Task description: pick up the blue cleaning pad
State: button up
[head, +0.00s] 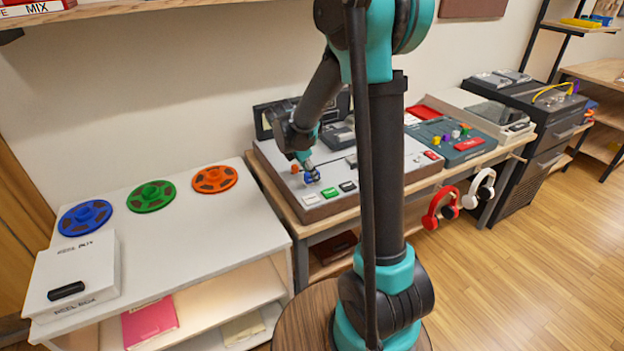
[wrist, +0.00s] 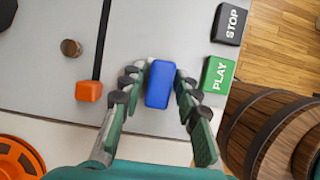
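The blue pad (wrist: 159,84) is a small rounded block on the light grey top of a console. It lies between the two fingers of my gripper (wrist: 160,76) in the wrist view. The fingertips are close to its left and right sides. I cannot tell whether they press on it. In the head view my gripper (head: 306,168) points down at the console, with the blue pad (head: 312,177) at its tips, partly hidden by them.
An orange block (wrist: 89,91) and a metal knob (wrist: 71,47) are left of the pad. Green PLAY (wrist: 217,75) and black STOP (wrist: 229,22) keys are at right. A white table (head: 180,225) with coloured reels and a white box (head: 75,275) stands left of the console (head: 275,158).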

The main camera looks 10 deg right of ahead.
jog(key=shift+c, duration=0.8)
notch_tip(320, 180, up, 20)
jog(key=shift+r, duration=0.1)
